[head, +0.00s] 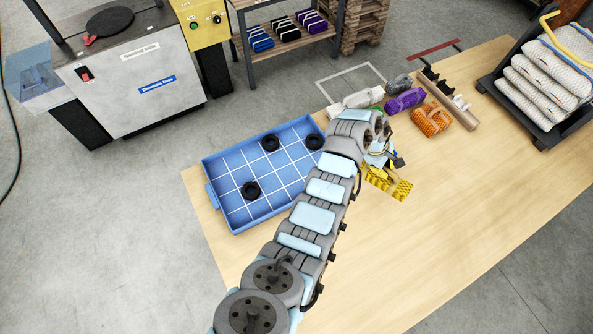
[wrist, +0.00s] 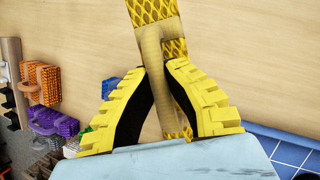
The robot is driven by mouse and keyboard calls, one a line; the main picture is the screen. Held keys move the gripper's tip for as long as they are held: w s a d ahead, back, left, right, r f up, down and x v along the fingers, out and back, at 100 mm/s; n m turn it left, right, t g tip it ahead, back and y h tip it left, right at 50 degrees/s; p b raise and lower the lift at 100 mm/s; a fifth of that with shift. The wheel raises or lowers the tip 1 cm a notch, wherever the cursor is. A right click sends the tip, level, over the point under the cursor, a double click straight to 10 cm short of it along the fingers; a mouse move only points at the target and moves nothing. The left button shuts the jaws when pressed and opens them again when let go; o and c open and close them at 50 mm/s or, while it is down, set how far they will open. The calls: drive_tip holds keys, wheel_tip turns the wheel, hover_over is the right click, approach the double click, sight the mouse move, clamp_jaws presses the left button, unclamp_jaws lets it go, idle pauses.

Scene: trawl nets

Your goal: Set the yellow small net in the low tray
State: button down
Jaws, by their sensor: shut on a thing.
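The yellow small net (wrist: 154,12) is gripped at its pale middle band in the wrist view, with patterned yellow mesh above and below the band. In the head view, yellow (head: 388,183) shows beneath the end of my arm, where net and yellow fingers are hard to separate. My gripper (wrist: 155,68), with ridged yellow fingers, is shut on the net above the bare wood. The low tray (head: 228,180) is blue with a white grid and lies left of my gripper. Its corner shows at lower right in the wrist view (wrist: 285,152).
Three black rings (head: 251,190) sit in the tray. Beyond my gripper lie an orange net (head: 431,119), a purple net (head: 405,100), a white bundle (head: 362,98) and a brown bar (head: 450,103). A black rack of white nets (head: 545,75) stands right. The table's right front is clear.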

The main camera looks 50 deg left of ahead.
drive_tip(key=s+a+n+t+y+b, duration=0.25)
drive_tip(key=s+a+n, duration=0.55)
drive_tip(key=s+a, duration=0.65)
drive_tip(key=s+d+n+g+y+b, duration=0.1)
drive_tip(key=s+d+n+b, duration=0.15)
drive_tip(key=s, duration=0.55)
drive_tip(key=s+d+n+y+b, duration=0.1)
drive_tip(key=s+d+n+y, duration=0.2)
drive_tip(key=s, duration=0.5)
drive_tip(key=s+a+h+p, duration=0.15)
drive_tip(key=s+p, duration=0.45)
drive_tip(key=s, duration=0.8)
drive_tip(key=shift+g+h, duration=0.25)
drive_tip(key=shift+h, duration=0.05)
drive_tip(key=shift+w+a+f+b, duration=0.6)
drive_tip(key=shift+w+a+f, duration=1.05)
drive_tip(key=shift+f, duration=0.5)
drive_tip(key=shift+w+a+f+b, duration=0.55)
drive_tip(key=shift+w+a+f, duration=0.9)
drive_tip(key=shift+a+f, duration=0.55)
drive_tip(key=shift+w+a+f+b, duration=0.6)
drive_tip(key=shift+w+a+f, duration=0.95)
drive_tip(key=shift+f, duration=0.75)
